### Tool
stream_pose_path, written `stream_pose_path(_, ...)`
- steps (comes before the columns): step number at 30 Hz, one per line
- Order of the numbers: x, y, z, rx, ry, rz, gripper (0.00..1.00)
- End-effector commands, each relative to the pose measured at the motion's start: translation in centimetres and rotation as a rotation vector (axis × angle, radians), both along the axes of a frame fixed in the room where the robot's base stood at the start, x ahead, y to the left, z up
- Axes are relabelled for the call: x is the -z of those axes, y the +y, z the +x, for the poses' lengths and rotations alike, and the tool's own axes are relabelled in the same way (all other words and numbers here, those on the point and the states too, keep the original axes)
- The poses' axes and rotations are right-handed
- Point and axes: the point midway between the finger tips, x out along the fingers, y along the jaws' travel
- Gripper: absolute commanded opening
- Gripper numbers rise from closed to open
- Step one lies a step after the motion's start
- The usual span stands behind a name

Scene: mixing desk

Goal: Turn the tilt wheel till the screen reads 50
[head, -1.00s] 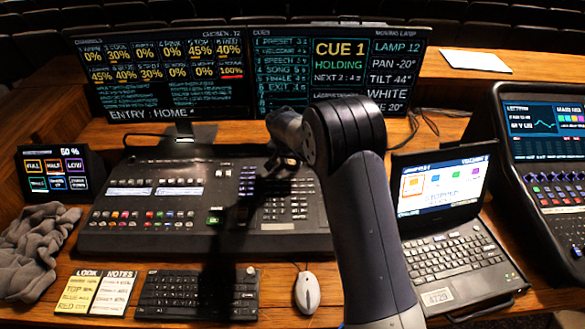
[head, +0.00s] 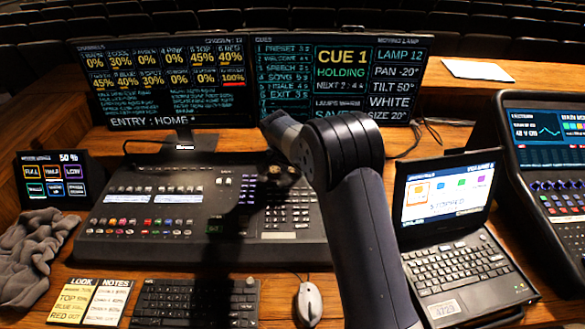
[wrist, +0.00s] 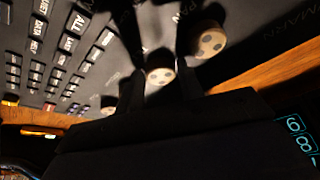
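The right monitor's lamp panel reads TILT 50° (head: 391,86) in the head view. The wrist view shows a row of round pale-topped wheels with dark dots. One wheel (wrist: 160,76) sits between the two dark fingers of my gripper (wrist: 162,60). A second wheel (wrist: 209,42) is to the right, and a third at lower left is partly hidden. A partly shadowed PAN label lies near the fingers; I cannot read a tilt label. Whether the fingers press on the middle wheel is too dark to tell. In the head view my arm and shadow obscure the wheel area.
The control console (head: 110,240) fills the middle of the wooden desk. A laptop (head: 455,265) and a second console (head: 560,215) stand to the right. A keyboard (head: 190,302), mouse (head: 309,303), note cards (head: 106,300) and a grey cloth (head: 35,255) lie in front.

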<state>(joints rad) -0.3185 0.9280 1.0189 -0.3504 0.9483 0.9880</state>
Motion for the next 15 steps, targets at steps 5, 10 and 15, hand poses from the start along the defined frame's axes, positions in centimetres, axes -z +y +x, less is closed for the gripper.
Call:
stream_pose_path(5, 0.00, 0.00, 0.00, 0.000, 0.000, 0.000, 0.51)
stream_pose_path(10, 0.02, -0.01, 0.00, -0.001, 0.000, 0.000, 0.53)
stream_pose_path(15, -0.37, 0.09, -0.12, -0.001, -0.001, 0.000, 0.53)
